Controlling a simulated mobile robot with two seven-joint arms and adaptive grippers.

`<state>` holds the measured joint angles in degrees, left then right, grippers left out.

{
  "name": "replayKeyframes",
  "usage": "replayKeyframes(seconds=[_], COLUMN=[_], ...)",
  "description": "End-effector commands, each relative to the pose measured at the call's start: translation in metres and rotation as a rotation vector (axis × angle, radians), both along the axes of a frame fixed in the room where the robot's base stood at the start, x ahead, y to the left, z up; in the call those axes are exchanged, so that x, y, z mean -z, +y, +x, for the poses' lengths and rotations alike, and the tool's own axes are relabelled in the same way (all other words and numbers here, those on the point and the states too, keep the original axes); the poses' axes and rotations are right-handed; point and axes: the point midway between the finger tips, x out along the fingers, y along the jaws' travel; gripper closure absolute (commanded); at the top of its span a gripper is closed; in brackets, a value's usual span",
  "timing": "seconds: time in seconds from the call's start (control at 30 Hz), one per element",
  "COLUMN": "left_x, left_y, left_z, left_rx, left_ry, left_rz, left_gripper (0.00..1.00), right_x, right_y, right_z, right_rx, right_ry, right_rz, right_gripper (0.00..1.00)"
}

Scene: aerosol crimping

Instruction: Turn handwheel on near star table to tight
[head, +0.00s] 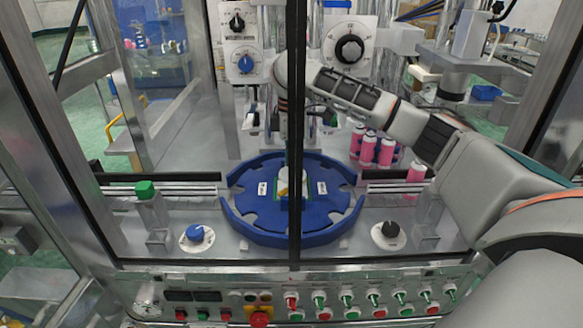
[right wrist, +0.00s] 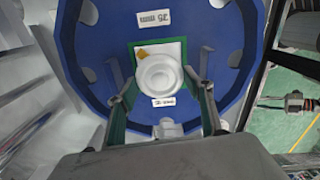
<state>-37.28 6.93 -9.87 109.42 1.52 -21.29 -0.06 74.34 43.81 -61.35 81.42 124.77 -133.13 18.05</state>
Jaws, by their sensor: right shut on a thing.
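The near star table (head: 262,222) is a blue notched disc in the middle of the machine in the head view. It also fills the upper part of the right wrist view (right wrist: 95,55). The handwheel (right wrist: 160,74) is a white round knob at its centre, on a white block with a green edge. My right gripper (right wrist: 163,84) reaches down over the table, with a finger on either side of the handwheel, shut on it. In the head view the right gripper (head: 291,178) is partly hidden by the dark door post. My left gripper is not in view.
Pink cans (head: 376,150) stand behind the table at right. A blue knob (head: 195,233) and a black knob (head: 390,230) flank the table. The control panel (head: 300,300) runs along the front.

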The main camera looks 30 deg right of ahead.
Motion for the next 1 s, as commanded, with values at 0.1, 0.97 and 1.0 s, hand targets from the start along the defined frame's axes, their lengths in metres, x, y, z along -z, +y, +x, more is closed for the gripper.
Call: replayKeyframes(seconds=[0.1,0.97,1.0], left_x=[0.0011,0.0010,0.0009], left_y=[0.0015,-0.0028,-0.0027], left_z=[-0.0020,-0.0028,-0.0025], left_rx=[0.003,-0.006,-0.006], left_ry=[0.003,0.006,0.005], left_rz=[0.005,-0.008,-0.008], left_gripper=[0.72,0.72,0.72], right_x=[-0.0003,-0.0009,-0.0008], right_y=[-0.0004,-0.0016,-0.0016], right_z=[0.0002,0.0014,0.0014], right_rx=[0.038,0.669,0.688], right_ry=[0.000,-0.002,-0.002], right_rz=[-0.001,-0.001,-0.001], right_gripper=[0.70,0.70,0.70])
